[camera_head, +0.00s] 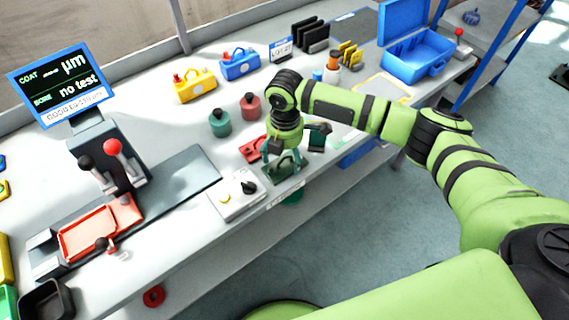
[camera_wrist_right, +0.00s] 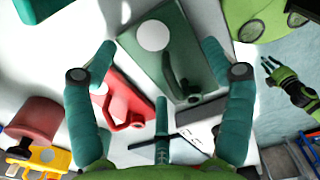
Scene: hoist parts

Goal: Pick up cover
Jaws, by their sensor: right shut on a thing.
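The dark green cover, a flat plate with an upright handle and a white disc, lies at the workbench's front edge in the head view (camera_head: 281,171). It fills the middle of the right wrist view (camera_wrist_right: 198,58). My right gripper (camera_head: 284,153) points down over it. Its teal fingers (camera_wrist_right: 172,80) stand on both sides of the plate, shut on it. The finger contact is partly hidden in the head view. The plate appears at or just above bench level; I cannot tell which. My left gripper (camera_wrist_right: 268,72) shows small in the right wrist view, with fingers apart and empty.
A red plate with a handle (camera_head: 250,149) lies close beside the green cover. A white switch box (camera_head: 240,197) stands left of it. Red (camera_head: 250,106) and green (camera_head: 220,123) weights stand behind. An open blue toolbox (camera_head: 418,62) is at the bench's far end.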

